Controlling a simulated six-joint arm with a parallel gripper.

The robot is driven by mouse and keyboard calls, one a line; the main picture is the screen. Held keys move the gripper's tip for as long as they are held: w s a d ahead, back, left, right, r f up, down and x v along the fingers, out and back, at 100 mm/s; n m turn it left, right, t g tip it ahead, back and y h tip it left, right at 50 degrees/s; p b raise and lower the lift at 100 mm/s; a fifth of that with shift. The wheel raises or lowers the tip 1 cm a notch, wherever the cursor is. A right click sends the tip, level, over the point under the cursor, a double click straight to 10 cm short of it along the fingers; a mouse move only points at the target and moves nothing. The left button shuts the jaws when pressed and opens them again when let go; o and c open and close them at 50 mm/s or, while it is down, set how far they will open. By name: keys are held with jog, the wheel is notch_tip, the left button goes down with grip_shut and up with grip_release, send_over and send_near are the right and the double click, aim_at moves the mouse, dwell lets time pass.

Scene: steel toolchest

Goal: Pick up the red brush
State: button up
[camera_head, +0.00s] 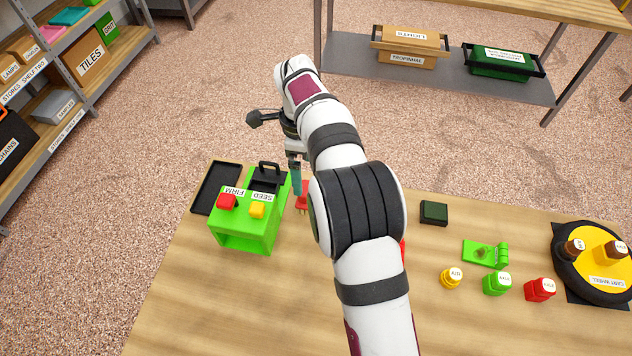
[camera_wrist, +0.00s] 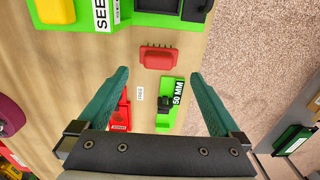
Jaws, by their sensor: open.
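The red brush (camera_wrist: 158,57) lies on the wooden table with its short bristles toward the top of the wrist view. In the head view it is a small red shape (camera_head: 303,194), partly hidden by my gripper (camera_head: 297,188). In the wrist view my gripper (camera_wrist: 158,73) is open, its two teal fingers spread wide to either side of the brush's line. The brush appears just ahead of the fingertips, apart from both. The exact height above it cannot be told.
A green box (camera_head: 241,241) with red and yellow buttons stands left of the brush, beside a black tray (camera_head: 215,188). A green 50 MM piece (camera_wrist: 172,100) and a red item (camera_wrist: 122,112) lie near the brush. Bottles and a round yellow turntable (camera_head: 591,272) stand at right.

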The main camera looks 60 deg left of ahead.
aim_at(304, 193)
notch_tip(304, 193, down, 10)
jog(key=shift+d+f, duration=0.15)
jog(key=shift+f, duration=0.1)
jog(key=c, duration=1.2)
jog(key=shift+r, duration=0.6)
notch_tip(304, 193, up, 3)
jog(key=shift+r, duration=0.1)
jog(key=w+d+r, duration=0.2)
jog(key=d, duration=0.1)
jog(key=w+d+r, duration=0.2)
jog(key=d, duration=0.1)
jog(key=w+d+r, duration=0.2)
jog(key=w+d, duration=0.1)
jog(key=shift+w+d+r, duration=0.1)
jog(key=shift+d+r, duration=0.05)
jog(key=shift+r, duration=0.2)
